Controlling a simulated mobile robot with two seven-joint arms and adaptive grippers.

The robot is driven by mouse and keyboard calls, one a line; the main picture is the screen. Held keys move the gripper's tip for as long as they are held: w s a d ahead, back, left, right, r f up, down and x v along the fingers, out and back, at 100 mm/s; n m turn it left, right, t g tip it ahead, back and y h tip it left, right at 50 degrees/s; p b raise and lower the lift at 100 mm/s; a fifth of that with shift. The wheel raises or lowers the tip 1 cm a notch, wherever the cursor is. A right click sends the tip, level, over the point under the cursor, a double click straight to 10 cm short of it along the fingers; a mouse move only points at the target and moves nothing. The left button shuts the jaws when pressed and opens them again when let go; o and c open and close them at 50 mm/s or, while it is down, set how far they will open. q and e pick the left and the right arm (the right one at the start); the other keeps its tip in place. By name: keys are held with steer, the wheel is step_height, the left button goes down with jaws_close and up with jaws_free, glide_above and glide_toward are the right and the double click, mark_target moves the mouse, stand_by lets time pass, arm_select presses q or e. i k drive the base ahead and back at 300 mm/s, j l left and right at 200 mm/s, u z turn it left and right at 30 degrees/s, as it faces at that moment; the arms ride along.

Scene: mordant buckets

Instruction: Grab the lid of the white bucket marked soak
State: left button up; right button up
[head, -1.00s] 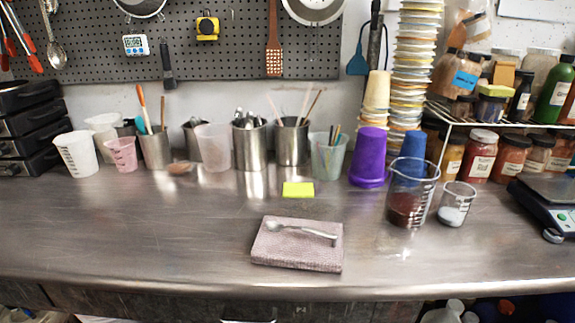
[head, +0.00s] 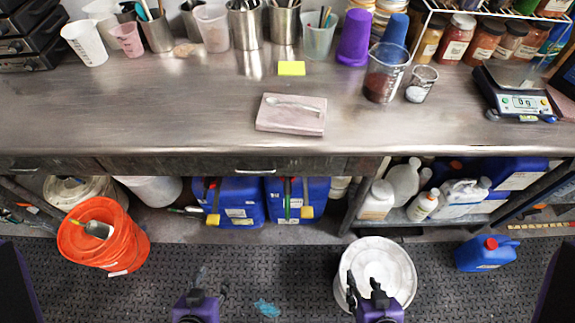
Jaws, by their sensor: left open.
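A round white bucket stands on the floor in the head view, with its pale lid (head: 380,262) on top. No marking can be read on it from here. My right gripper (head: 364,284) shows in front of the near part of this lid, empty, its fingers apart; whether it touches the lid cannot be told. My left gripper (head: 211,281) is open and empty over the dark floor mat, left of the bucket. Another white bucket (head: 152,188) is partly hidden under the counter, and its marking does not show.
An orange bucket (head: 125,238) with a scoop stands on the floor at left. A blue jug (head: 487,252) is at right. Blue containers (head: 240,190) and white bottles (head: 405,180) fill the space under the steel counter (head: 180,110). A blue scrap (head: 266,307) lies on the mat.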

mark_target(381, 259)
steer(key=k+j+z, duration=0.1)
steer(key=z, duration=0.3)
steer(key=k+z, duration=0.1)
steer(key=z, duration=0.25)
steer(key=k+z, duration=0.1)
steer(key=z, duration=0.3)
steer(key=k+z, duration=0.1)
steer(key=z, duration=0.25)
